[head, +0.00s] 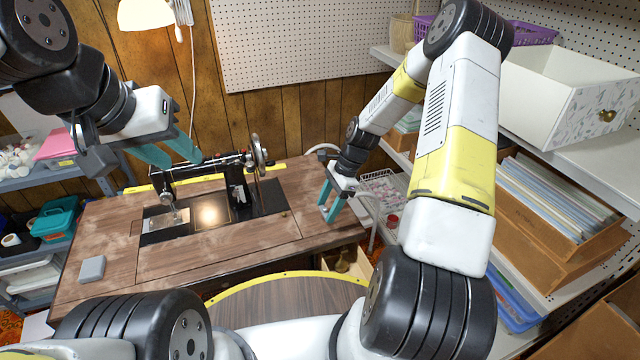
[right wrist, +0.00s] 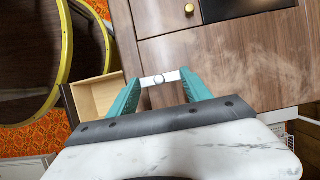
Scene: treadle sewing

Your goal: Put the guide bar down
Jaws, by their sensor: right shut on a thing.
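My right gripper (head: 328,211) is at the right edge of the wooden sewing table (head: 215,244). In the right wrist view its teal fingers (right wrist: 160,80) are shut on a short white guide bar (right wrist: 161,78) with a dark round spot in its middle. The bar spans the gap between the fingertips, by the table's edge. I cannot tell whether it touches the table.
A grey block (head: 92,268) lies at the table's left front. A yellow strip (head: 140,188) runs along its back edge. An open drawer (right wrist: 97,97) is beside the table. Shelves with files (head: 555,195) fill the right side.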

